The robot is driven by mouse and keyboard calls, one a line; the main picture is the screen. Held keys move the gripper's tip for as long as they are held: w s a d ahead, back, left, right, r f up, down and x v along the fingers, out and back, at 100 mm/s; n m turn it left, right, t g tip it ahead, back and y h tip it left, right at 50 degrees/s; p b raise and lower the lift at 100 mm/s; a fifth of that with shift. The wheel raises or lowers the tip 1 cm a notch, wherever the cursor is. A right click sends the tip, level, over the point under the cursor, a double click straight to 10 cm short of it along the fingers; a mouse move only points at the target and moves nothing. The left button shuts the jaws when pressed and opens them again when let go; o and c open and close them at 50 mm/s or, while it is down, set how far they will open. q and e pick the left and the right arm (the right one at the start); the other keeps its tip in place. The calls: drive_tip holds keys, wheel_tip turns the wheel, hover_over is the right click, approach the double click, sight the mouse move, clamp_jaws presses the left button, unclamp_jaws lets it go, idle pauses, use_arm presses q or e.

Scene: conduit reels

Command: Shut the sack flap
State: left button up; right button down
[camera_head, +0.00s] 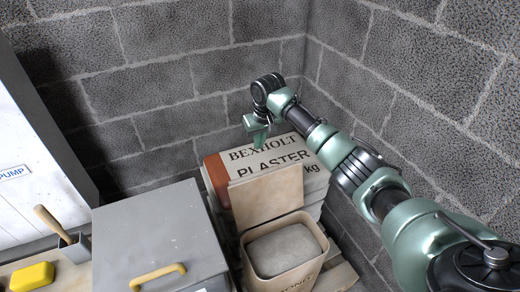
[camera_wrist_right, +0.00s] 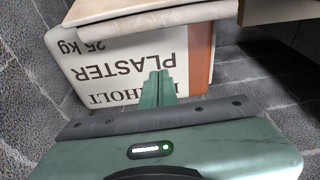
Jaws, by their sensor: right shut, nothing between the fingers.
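The sack is the open tan one (camera_head: 289,283) with a grey fill (camera_head: 283,250) showing in its mouth. Its flap (camera_head: 268,197) stands raised at the back edge of the mouth, so the sack is open. A tan panel (camera_wrist_right: 110,9) at the top of the wrist view appears to be the flap. My left gripper is out of view.
A plaster sack (camera_head: 300,165) lies on a stack behind the open sack, against the block walls (camera_head: 200,80). A grey box (camera_head: 155,235) with a yellow handle stands close on the left. A yellow block (camera_head: 32,277) and a trowel (camera_head: 62,235) lie farther left.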

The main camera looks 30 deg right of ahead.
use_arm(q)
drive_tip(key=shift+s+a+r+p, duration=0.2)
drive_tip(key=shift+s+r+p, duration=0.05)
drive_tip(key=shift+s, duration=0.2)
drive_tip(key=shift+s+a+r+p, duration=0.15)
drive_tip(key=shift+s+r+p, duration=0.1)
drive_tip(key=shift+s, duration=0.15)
use_arm(e)
wheel_tip(320, 180, down, 8)
drive_tip(key=s, duration=0.2)
drive_tip(key=shift+s+a+f, duration=0.15)
drive_tip(key=shift+a+f, duration=0.1)
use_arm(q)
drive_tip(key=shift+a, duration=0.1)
use_arm(e)
drive_tip(key=shift+d, duration=0.1)
